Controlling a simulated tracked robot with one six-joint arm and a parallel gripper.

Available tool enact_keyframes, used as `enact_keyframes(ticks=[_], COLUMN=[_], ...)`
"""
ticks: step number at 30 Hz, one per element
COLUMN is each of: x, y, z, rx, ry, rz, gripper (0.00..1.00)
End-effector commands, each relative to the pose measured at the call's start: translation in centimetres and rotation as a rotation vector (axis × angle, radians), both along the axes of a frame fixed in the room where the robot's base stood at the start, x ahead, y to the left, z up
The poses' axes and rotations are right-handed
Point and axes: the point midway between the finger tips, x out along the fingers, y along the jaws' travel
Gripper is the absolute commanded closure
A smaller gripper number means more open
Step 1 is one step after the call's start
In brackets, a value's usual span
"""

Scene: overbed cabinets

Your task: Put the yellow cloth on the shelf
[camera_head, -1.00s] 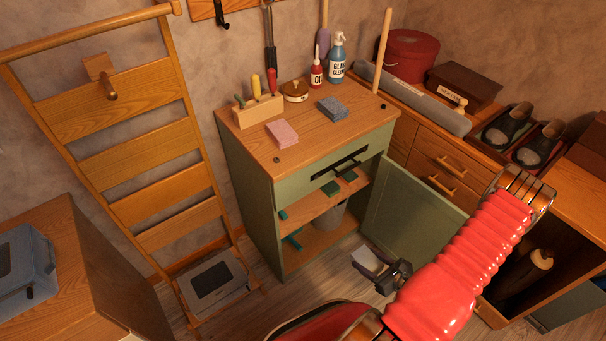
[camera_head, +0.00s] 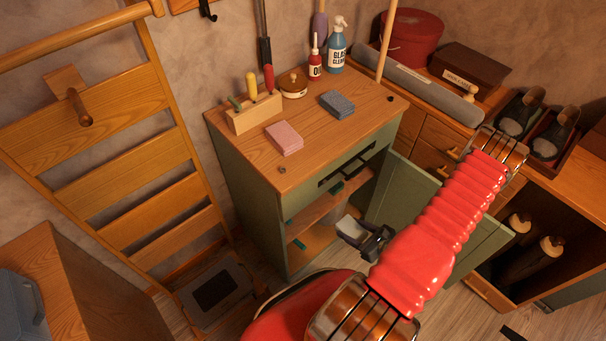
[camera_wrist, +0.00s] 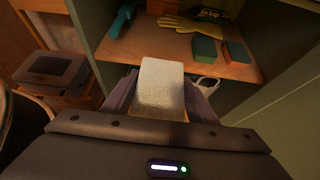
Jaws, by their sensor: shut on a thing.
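My gripper (camera_head: 362,238) is shut on a folded, pale cream cloth (camera_head: 350,226), which I take to be the yellow cloth. In the wrist view the cloth (camera_wrist: 161,84) sticks out ahead between my gripper's fingers (camera_wrist: 160,95). The shelf (camera_wrist: 120,48) is inside the open green cabinet, just ahead of the cloth; it also shows in the head view (camera_head: 318,215). The cloth's far end overlaps the shelf's front edge in the wrist view; I cannot tell whether they touch.
Yellow gloves (camera_wrist: 190,23), two green-topped sponges (camera_wrist: 205,48) and a teal-handled thing (camera_wrist: 122,20) occupy the shelf's back and right. Its front left is bare. The open cabinet door (camera_head: 405,190) stands to the right. Pink (camera_head: 284,138) and blue-grey (camera_head: 337,104) cloths lie on the cabinet top.

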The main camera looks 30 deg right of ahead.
Motion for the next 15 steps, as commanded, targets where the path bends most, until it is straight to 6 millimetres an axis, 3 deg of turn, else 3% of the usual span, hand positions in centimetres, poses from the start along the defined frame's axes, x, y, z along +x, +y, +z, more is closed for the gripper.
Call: enact_keyframes(ticks=[10, 15], x=[-0.1, 1.0], y=[-0.1, 0.1], z=[0.0, 0.0], rx=[0.0, 0.0], ry=[0.0, 0.0], rz=[-0.006, -0.004], gripper=[0.73, 0.73])
